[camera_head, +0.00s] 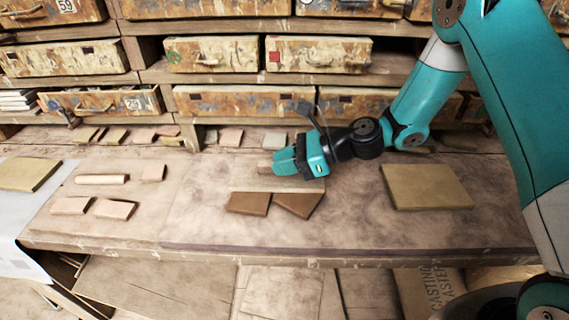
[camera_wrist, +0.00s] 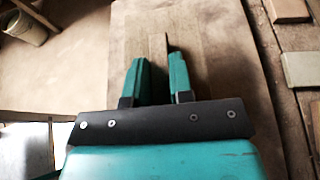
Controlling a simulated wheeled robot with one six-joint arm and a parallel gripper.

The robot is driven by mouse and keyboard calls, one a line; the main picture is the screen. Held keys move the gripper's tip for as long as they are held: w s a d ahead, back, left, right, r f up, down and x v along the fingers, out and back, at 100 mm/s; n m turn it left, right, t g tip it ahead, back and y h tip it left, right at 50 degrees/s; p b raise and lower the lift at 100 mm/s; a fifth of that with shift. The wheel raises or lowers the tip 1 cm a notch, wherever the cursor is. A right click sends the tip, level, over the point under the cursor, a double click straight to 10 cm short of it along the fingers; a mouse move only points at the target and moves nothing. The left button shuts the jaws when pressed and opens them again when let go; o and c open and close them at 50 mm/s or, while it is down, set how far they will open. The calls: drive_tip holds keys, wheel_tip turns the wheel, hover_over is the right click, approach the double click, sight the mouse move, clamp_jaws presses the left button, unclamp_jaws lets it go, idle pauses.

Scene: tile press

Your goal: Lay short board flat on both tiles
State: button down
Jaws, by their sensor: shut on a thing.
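The short board (camera_head: 308,185) is a pale wooden plank with a raised grip strip (camera_wrist: 158,46) on top. My gripper (camera_head: 274,165) is shut on this strip, and the strip shows between the fingers in the wrist view (camera_wrist: 159,82). Two dark brown tiles lie on the bench, the left tile (camera_head: 249,203) squarer to the view and the right tile (camera_head: 298,205) turned at an angle. The board looks level and covers their far edges in the head view. I cannot tell whether it touches them. The tiles are hidden in the wrist view.
An olive slab (camera_head: 427,187) lies to the right on the bench (camera_head: 365,225), and another (camera_head: 28,174) at far left. Several pinkish pieces lie on a left board (camera_head: 125,188). Drawers (camera_head: 240,101) stand behind. The bench in front of the tiles is clear.

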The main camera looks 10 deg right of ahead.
wheel_tip(320, 180, down, 4)
drive_tip(key=b, duration=0.4)
drive_tip(key=shift+f, duration=0.95)
drive_tip(key=shift+f+p, duration=0.25)
drive_tip(key=shift+p, duration=0.05)
idle(0.5)
drive_tip(key=c, duration=0.9)
unclamp_jaws()
drive_tip(key=b+v, duration=0.1)
drive_tip(key=v, duration=1.6)
drive_tip(key=shift+s+d+r+b, duration=0.1)
drive_tip(key=shift+d+b, duration=0.1)
drive_tip(key=shift+b, duration=0.2)
drive_tip(key=shift+r, duration=0.1)
